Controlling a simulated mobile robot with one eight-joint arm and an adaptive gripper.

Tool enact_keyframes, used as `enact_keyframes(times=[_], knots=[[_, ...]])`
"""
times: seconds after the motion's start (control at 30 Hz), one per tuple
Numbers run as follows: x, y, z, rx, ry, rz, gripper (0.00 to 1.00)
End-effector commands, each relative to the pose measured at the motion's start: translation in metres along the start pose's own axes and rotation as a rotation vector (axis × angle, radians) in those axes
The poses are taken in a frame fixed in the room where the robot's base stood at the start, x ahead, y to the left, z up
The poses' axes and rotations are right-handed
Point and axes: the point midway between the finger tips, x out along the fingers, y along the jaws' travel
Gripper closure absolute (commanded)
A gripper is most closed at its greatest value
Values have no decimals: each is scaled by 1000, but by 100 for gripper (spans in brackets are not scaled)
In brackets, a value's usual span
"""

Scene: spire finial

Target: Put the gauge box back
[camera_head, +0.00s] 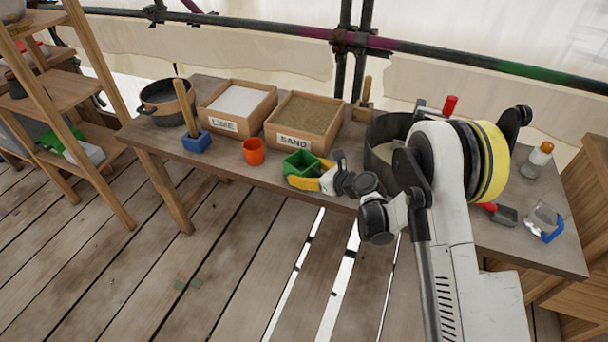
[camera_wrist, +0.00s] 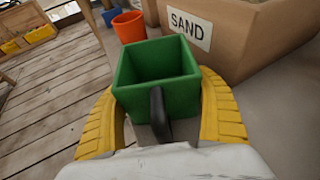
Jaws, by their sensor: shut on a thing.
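The gauge box appears to be the green open-topped box (camera_head: 301,163) near the front edge of the workbench, just in front of the SAND box. In the wrist view the green box (camera_wrist: 158,62) is upright and looks empty, with a dark handle on its near side. My gripper (camera_head: 300,179) is shut on it. Its yellow fingers (camera_wrist: 160,100) lie along both sides of the box. I cannot tell whether the box's base touches the bench.
The SAND box (camera_head: 271,143) and LIME box (camera_head: 215,125) stand behind and left on the workbench (camera_head: 225,166). An orange cup (camera_head: 253,152) stands left of the green box. A large metal pot (camera_head: 376,158) stands to the right, partly hidden by my arm.

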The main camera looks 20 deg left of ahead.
Motion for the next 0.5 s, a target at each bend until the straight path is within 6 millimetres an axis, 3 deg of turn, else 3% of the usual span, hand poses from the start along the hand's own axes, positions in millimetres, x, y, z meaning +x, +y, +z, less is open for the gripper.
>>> enact_keyframes(times=[0.33,0.37,0.4,0.43,0.5], knots=[[1,0,-3,0,0,0,61],[1,0,-3,0,0,0,20],[0,0,-2,0,0,0,7],[0,0,-2,0,0,0,1],[0,0,-2,0,0,0,1]])
